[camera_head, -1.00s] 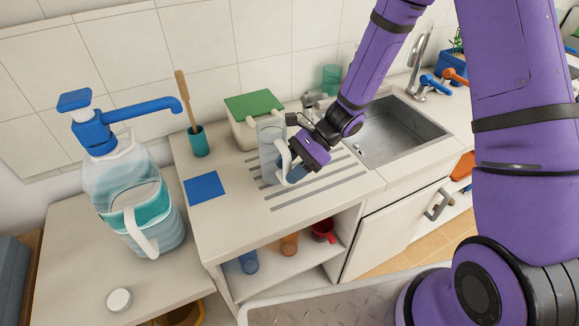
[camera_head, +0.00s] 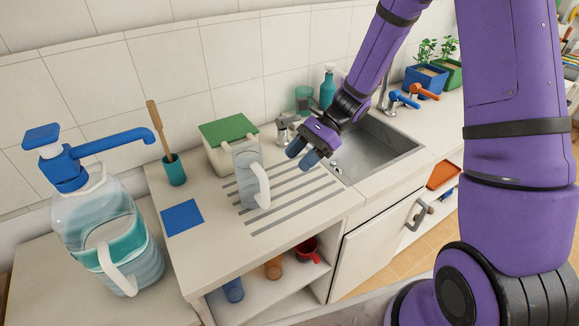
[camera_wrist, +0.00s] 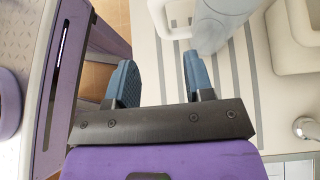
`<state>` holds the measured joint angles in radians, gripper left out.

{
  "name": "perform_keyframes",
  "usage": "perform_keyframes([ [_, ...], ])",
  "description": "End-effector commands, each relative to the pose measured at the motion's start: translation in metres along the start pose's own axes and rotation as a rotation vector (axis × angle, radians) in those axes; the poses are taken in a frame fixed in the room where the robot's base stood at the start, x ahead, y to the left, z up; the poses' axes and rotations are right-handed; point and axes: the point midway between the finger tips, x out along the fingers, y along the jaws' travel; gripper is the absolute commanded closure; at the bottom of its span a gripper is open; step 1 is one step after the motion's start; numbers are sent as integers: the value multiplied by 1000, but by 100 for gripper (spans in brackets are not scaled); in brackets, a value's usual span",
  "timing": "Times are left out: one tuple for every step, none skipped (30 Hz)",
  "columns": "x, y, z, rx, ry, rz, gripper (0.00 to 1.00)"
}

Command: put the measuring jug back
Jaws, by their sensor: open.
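The clear measuring jug (camera_head: 246,172) with a white handle stands upright on the grey-striped draining area of the counter, its handle toward the lower right. It also shows at the top of the wrist view (camera_wrist: 222,22), with part of its pale handle. My gripper (camera_head: 306,155) is open and empty, to the right of the jug and near the sink's left edge. In the wrist view the two blue fingertips (camera_wrist: 158,78) are apart, with bare counter between them and the jug just beyond the right finger. I cannot tell whether that finger touches it.
A cream bin with a green lid (camera_head: 228,130) stands behind the jug. A blue square (camera_head: 182,217) lies left of it. The sink (camera_head: 375,150) is at right; a large pump bottle (camera_head: 108,235) stands at left. Cups (camera_head: 272,267) sit on the shelf below.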

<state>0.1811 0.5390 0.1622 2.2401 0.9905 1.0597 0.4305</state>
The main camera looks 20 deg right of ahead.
Motion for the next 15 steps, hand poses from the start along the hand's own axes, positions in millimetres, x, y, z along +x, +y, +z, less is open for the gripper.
perform_keyframes([
  [-3, 0, 0, 0, 0, -1, 52],
  [-4, 0, 0, 0, 0, 0, 52],
  [-5, 0, 0, 0, 0, 0, 52],
  [-6, 0, 0, 1, 0, 0, 52],
  [-6, 0, 0, 1, 0, 1, 52],
  [-6, 0, 0, 0, 1, 1, 52],
  [-6, 1, 1, -3, 3, 1, 52],
  [-7, 1, 2, -9, 6, 2, 52],
  [-9, 2, 5, -23, 15, 4, 52],
  [-11, 4, 8, -37, 25, 5, 52],
  [-14, 6, 11, -55, 36, 9, 52],
  [-19, 9, 17, -85, 58, 14, 52],
  [-23, 12, 22, -112, 76, 18, 52],
  [-27, 15, 27, -143, 96, 24, 52],
  [-34, 20, 35, -186, 127, 31, 52],
])
